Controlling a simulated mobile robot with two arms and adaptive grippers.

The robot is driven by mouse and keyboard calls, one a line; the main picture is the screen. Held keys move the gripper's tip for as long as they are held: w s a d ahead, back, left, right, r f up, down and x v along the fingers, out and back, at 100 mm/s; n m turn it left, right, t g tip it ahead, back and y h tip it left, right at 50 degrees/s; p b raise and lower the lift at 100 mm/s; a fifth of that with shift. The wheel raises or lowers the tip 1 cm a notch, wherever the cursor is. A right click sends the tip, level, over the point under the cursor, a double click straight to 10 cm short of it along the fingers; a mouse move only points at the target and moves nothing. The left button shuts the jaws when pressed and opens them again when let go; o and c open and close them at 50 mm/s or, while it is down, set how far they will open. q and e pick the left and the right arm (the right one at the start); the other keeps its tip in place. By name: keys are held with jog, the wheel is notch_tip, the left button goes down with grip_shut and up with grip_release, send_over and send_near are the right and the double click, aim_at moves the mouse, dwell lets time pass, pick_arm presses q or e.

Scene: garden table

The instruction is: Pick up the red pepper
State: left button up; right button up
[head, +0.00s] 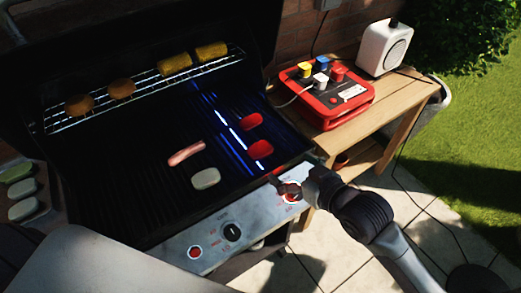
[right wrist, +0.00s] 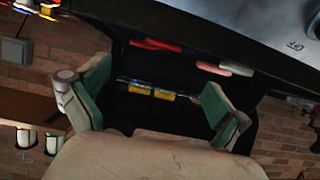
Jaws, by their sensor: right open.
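Two red pepper pieces lie on the right side of the dark grill grate, a farther one (head: 251,121) and a nearer one (head: 260,149). My left gripper is not in view.
A sausage (head: 186,153) and a pale slice (head: 206,178) lie left of the peppers. Corn and round patties sit on the raised rack (head: 145,88). The front panel (head: 225,236) has knobs. A wooden side table (head: 400,102) holds a red box (head: 327,112) and a white speaker (head: 384,47).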

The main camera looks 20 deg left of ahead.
send_near(261, 150)
jog(key=x, duration=0.3)
jog(key=shift+w+f, duration=0.15)
jog(key=shift+w, duration=0.2)
jog(key=shift+p+x, duration=0.55)
jog(key=shift+x, duration=2.15)
jog(key=shift+s+a, duration=0.2)
jog(key=shift+s, duration=0.05)
jog(key=c, duration=1.1)
